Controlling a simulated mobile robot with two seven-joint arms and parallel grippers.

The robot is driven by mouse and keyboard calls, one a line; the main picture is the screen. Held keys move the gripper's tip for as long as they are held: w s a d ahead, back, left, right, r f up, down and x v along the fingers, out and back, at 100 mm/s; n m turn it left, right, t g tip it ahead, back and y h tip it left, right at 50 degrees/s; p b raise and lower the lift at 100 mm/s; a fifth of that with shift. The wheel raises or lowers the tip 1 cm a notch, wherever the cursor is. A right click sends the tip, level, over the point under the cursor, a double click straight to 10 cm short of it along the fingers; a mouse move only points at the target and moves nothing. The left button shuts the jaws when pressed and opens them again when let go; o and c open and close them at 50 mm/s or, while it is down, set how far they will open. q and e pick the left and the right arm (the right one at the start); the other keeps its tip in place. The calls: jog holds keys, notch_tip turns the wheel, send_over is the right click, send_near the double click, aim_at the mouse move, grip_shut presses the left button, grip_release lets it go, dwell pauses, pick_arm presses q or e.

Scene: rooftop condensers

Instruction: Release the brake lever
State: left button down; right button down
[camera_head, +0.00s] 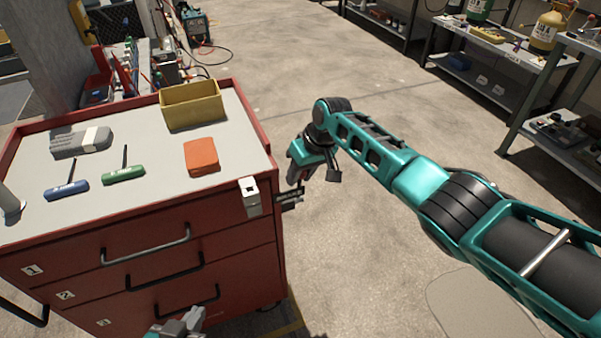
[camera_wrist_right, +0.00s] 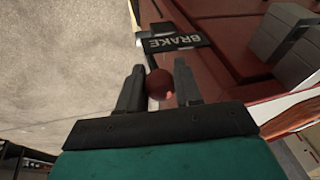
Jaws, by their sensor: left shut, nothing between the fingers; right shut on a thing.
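The brake lever ends in a dark red ball knob (camera_wrist_right: 160,84), seen in the right wrist view. Just beyond it is a black plate marked BRAKE (camera_wrist_right: 175,42) at the red cart's side. My right gripper (camera_head: 290,199) is low beside the cart's right side, shut on the knob, with one finger on each side of it. In the head view I cannot make out the knob. My left gripper (camera_head: 184,325) is shut and empty in front of the cart's drawers, partly cut off by the lower picture edge.
The red cart (camera_head: 150,240) has numbered drawers with bar handles. Its top holds a yellow bin (camera_head: 192,104), an orange block (camera_head: 202,157), a grey block (camera_head: 80,142) and blue and green T-handle tools. Shelves (camera_head: 500,60) stand at the back right. Open floor lies right of the cart.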

jog(key=c, duration=0.8)
grip_release()
jog(key=p+v, duration=0.3)
jog(key=v, duration=1)
jog(key=shift+w+a, duration=0.1)
